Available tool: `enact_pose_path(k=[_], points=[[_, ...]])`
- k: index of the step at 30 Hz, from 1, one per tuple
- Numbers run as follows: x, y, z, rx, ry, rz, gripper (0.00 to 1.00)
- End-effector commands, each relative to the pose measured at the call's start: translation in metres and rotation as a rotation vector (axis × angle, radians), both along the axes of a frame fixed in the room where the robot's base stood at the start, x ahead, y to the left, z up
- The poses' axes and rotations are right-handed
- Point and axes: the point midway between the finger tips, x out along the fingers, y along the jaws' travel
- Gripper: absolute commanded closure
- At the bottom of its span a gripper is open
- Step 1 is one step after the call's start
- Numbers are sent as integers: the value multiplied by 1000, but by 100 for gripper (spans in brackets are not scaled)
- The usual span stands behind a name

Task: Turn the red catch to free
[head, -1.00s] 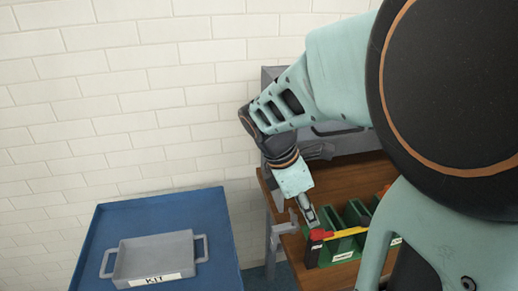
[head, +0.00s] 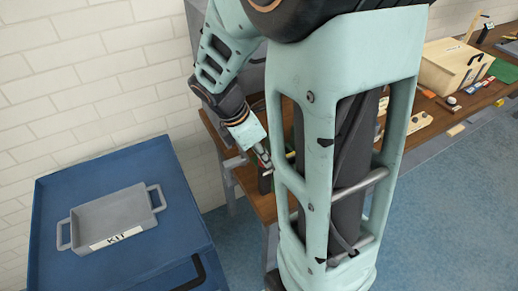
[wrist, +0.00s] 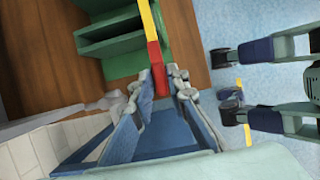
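The red catch (wrist: 158,66) shows in the wrist view at the near end of a yellow bar (wrist: 147,18). The bar runs along the edge of green bins (wrist: 112,38). My gripper (wrist: 162,82) has one finger on each side of the catch, and the fingers close in on it with hardly any gap. In the head view, my gripper (head: 265,164) points down at the front left corner of the wooden bench (head: 220,135). My own arm hides most of the bins there, and the catch is too small to make out clearly.
A blue cart (head: 60,190) with a grey KIT tray (head: 76,228) stands left of the bench, with a floor gap between. A wooden box (head: 447,72) and small parts lie on the bench at right. Blue floor (head: 440,220) is open at the front right.

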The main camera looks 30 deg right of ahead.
Motion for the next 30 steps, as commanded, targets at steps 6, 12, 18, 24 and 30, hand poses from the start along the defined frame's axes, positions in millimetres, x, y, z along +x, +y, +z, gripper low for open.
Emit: enact_pose_path(k=[6,12,18,24,30], points=[[0,0,0,0,0,0,100],[0,0,1,0,0,-9,100],[1,0,1,0,1,-72,100],[2,0,2,0,1,-209,100],[3,-1,2,-1,1,-393,100]])
